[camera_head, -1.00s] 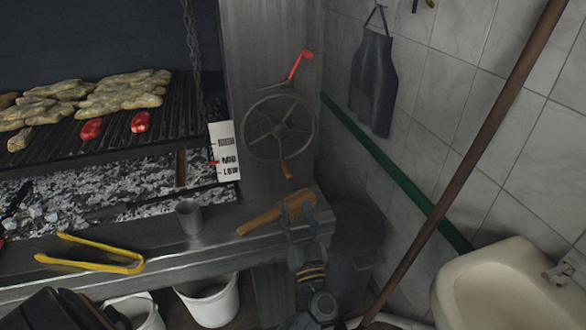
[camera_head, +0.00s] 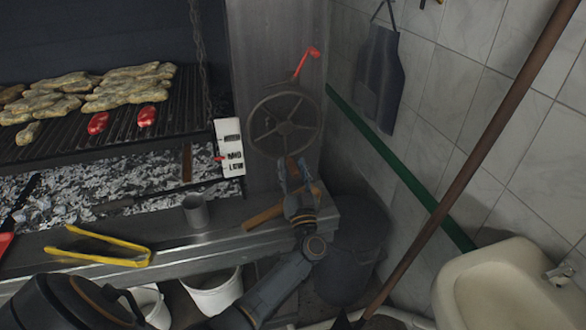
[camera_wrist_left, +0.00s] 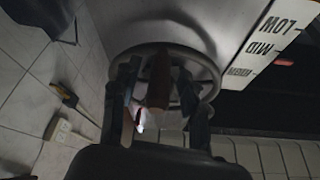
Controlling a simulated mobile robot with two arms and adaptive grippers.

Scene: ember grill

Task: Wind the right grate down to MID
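The hand wheel (camera_head: 262,103) is on the grill's metal post, with its wooden crank handle (camera_head: 292,168) at the bottom. My left gripper (camera_head: 293,180) is just below the wheel, at the handle. In the left wrist view its fingers (camera_wrist_left: 160,105) are open, with the wooden handle (camera_wrist_left: 160,82) between them; contact cannot be told. The label plate (camera_head: 230,148) reads MID and LOW below a blurred top mark. A red pointer (camera_head: 218,158) sits at its left edge near MID. My right gripper is not in view.
A red-tipped lever (camera_head: 308,54) sticks up above the wheel. A metal cup (camera_head: 196,211) and yellow tongs (camera_head: 100,255) are further left. A brown pole (camera_head: 480,150) and sink (camera_head: 490,290) stand right.

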